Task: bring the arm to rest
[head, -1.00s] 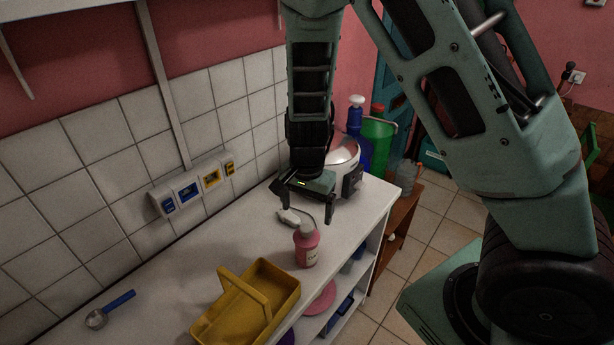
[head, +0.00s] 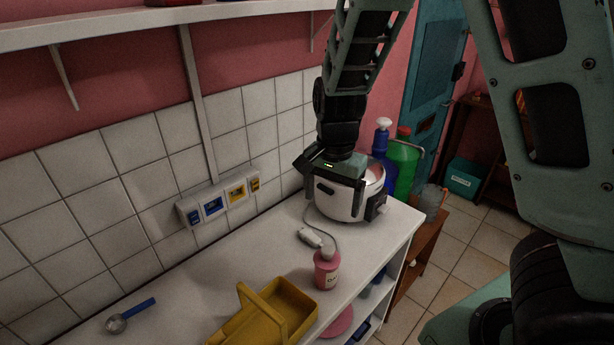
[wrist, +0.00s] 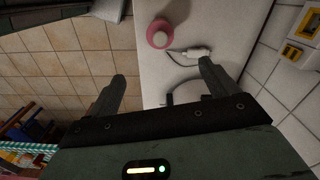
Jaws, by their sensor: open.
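My gripper (head: 334,187) hangs from the arm in front of the white pot-like appliance (head: 342,205) at the far end of the white shelf top (head: 180,285). Its two fingers are apart with nothing between them. The wrist view shows the open gripper (wrist: 162,85) too, above the shelf edge. In that view the pink bottle (wrist: 159,33) and a white plug-like piece with a cord (wrist: 197,52) lie beyond the fingertips. The gripper covers part of the appliance in the head view.
The pink bottle (head: 327,270) and a yellow carrier (head: 287,312) stand on the shelf top. A blue-handled scoop (head: 130,315) lies at the left. Blue (head: 381,140) and green (head: 403,160) containers stand behind the appliance. A wall shelf (head: 110,30) runs above.

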